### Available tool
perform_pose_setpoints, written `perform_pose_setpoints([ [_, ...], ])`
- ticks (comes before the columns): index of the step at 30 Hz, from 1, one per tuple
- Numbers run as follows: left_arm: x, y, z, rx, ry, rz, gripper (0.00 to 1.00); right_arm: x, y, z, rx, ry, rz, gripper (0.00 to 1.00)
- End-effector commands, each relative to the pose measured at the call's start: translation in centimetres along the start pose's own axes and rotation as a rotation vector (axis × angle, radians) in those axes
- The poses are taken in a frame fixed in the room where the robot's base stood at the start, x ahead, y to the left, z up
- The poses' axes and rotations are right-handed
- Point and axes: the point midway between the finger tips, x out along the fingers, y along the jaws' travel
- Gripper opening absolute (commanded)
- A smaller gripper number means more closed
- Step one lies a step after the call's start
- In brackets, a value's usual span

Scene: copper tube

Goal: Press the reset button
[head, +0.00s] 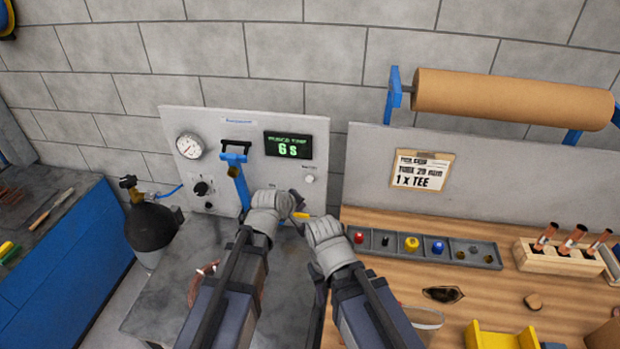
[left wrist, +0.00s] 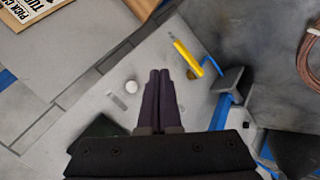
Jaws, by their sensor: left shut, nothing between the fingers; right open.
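A small round pale button (head: 309,179) sits on the grey upright panel, below the right end of the display; a small label above it is too small to read. In the left wrist view the white button (left wrist: 131,87) is just left of my fingertips. My left gripper (head: 297,196) is shut and empty in front of the panel, a little below and left of the button. I cannot tell how far its tips (left wrist: 160,75) are from the panel. My right gripper (head: 310,222) is open, lower and to the right; its fingers are mostly hidden.
The panel (head: 222,128) carries a gauge (head: 189,146), a black knob (head: 202,188), a blue clamp (head: 234,158) and a display (head: 289,145) reading 6 s. A parts tray (head: 425,247) stands on the wooden bench at right.

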Motion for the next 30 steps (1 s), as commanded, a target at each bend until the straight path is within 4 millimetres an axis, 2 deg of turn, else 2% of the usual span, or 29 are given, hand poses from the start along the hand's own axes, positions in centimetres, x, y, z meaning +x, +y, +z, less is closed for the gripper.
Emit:
perform_pose_setpoints([
  [11,0.9,0.7,-0.6,0.002,-0.001,-0.001,0.0,0.0,0.0,0.0,0.0,0.0,0.0,0.5],
  [30,6.0,4.4,-4.3,0.002,-0.001,-0.001,0.0,0.0,0.0,0.0,0.0,0.0,0.0,0.5],
])
